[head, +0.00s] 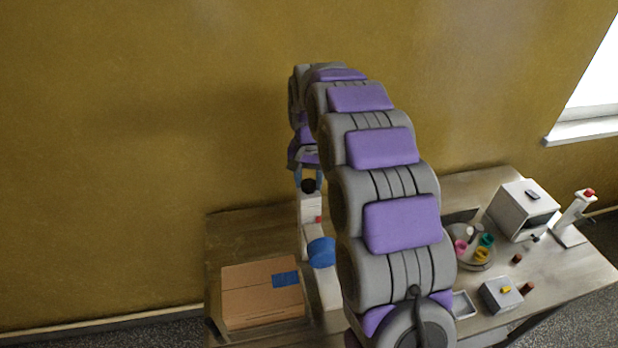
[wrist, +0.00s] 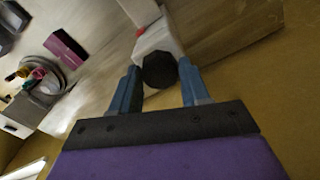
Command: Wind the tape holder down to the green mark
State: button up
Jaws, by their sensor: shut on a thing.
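A white upright stand (head: 311,207) carries a dark round knob (head: 308,186) on top and a small red mark (head: 318,219) on its side. A blue round part, looking like the tape roll (head: 321,251), sits lower on the stand. My gripper (head: 308,179) points down from above with its blue fingers on both sides of the knob, shut on it. The wrist view shows the faceted black knob (wrist: 160,71) between the two fingers of my gripper (wrist: 158,68). I cannot make out a green mark in either view.
A brown cardboard box (head: 250,290) with a blue patch stands left of the stand on the table (head: 560,275). To the right are a white box-shaped device (head: 523,210), a grey box (head: 501,294) and a round tray of coloured items (head: 462,258). The wall is close behind.

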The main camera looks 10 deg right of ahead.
aim_at(308, 182)
jog(key=shift+m, duration=0.6)
jog(key=o, duration=1.1)
jog(key=shift+w+a+f, duration=0.1)
jog(key=shift+w, duration=0.05)
jog(key=shift+c, duration=0.2)
notch_tip(308, 182, up, 18)
jog(key=p, duration=0.1)
jog(key=shift+f, duration=0.25)
